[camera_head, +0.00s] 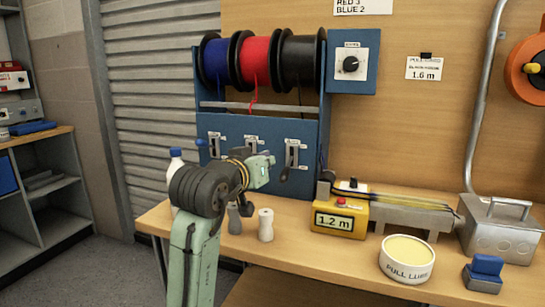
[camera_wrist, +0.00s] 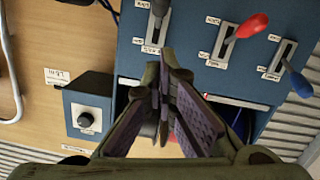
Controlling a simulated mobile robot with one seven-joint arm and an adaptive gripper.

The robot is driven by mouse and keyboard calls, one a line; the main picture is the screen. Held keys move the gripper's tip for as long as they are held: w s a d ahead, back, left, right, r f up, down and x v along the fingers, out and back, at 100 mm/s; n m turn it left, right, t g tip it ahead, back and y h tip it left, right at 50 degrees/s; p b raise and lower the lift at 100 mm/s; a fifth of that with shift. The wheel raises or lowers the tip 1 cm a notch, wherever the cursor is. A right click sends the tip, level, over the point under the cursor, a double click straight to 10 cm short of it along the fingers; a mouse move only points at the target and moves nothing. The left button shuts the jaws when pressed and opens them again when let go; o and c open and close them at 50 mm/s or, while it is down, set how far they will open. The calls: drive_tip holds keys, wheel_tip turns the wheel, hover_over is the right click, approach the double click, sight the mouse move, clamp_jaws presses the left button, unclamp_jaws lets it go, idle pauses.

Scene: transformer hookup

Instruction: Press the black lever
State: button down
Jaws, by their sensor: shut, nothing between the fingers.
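The black lever (camera_head: 284,174) is on the right of the blue panel's lever row, just right of my gripper (camera_head: 268,164) in the head view. Its slot plate is upright above the dark knob. In the wrist view the black lever (camera_wrist: 160,8) shows at the top edge, partly cut off, straight beyond my gripper's fingertips (camera_wrist: 166,62). My gripper is shut and empty, in front of the panel. A gap to the lever seems to remain, but I cannot tell its depth.
The blue lever (camera_head: 200,142) and, in the wrist view, the red lever (camera_wrist: 252,25) share the panel. Wire spools (camera_head: 255,62) sit above. A bottle (camera_head: 176,168), a grey-white fitting (camera_head: 266,224), a yellow 1.2 m meter (camera_head: 335,220) and a lube tub (camera_head: 407,262) stand on the bench.

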drive_tip(key=s, duration=0.1)
drive_tip(key=s+a, duration=0.1)
drive_tip(key=s, duration=0.1)
drive_tip(key=s+a+f, duration=0.1)
drive_tip(key=s, duration=0.1)
drive_tip(key=shift+f+b, duration=0.1)
drive_tip(key=shift+b, duration=0.2)
